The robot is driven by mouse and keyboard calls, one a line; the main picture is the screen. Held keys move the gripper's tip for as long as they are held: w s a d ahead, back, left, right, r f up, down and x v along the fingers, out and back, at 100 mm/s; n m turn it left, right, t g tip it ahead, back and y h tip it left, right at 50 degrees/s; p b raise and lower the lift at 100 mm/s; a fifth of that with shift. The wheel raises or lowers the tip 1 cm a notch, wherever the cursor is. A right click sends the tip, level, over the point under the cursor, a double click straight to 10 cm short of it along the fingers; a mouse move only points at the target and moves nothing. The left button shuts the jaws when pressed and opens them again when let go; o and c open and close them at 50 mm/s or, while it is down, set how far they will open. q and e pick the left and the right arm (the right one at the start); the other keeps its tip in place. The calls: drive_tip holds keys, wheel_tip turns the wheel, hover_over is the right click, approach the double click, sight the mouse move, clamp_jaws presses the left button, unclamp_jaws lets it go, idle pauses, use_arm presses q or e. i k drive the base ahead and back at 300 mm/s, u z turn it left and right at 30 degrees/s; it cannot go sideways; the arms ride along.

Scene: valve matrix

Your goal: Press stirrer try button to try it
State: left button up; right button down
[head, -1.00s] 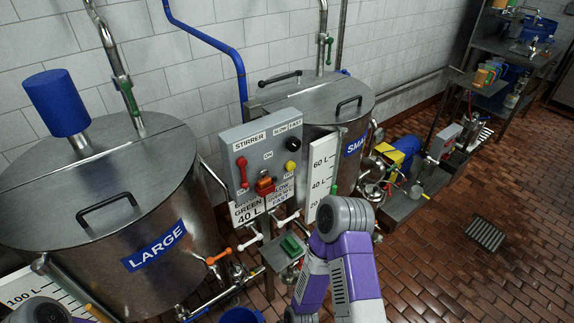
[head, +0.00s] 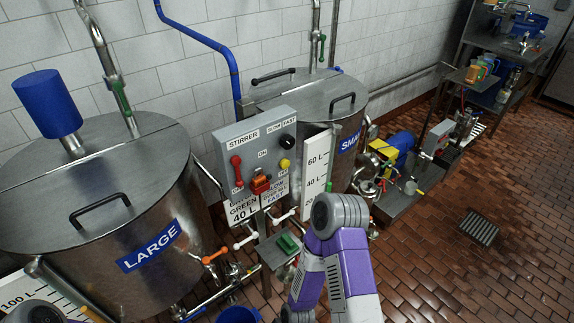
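The grey stirrer control box (head: 240,150) stands on a post between the two steel kettles. Its face has a red lever (head: 237,170) at left, a black knob (head: 288,142) under the "SLOW FAST" label, a yellow button (head: 285,164) and a red-orange switch (head: 261,184) near the lower edge. I cannot read which part is marked as the try button. My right arm, purple and grey, rises at the bottom centre, in front of and below the box; its gripper does not show. Only a grey part of my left arm shows at the lower left corner.
The large kettle (head: 152,205) is at left, the small kettle (head: 290,100) behind the box. A white level scale (head: 316,170) stands right of the box. Pipes with orange and white valve handles run below. Pumps stand at right, with open brick floor (head: 440,270) before them.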

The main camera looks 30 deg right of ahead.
sight(285, 163)
drive_tip(key=k, duration=0.5)
drive_tip(key=z, duration=1)
drive_tip(key=i, duration=0.75)
drive_tip(key=u, duration=0.75)
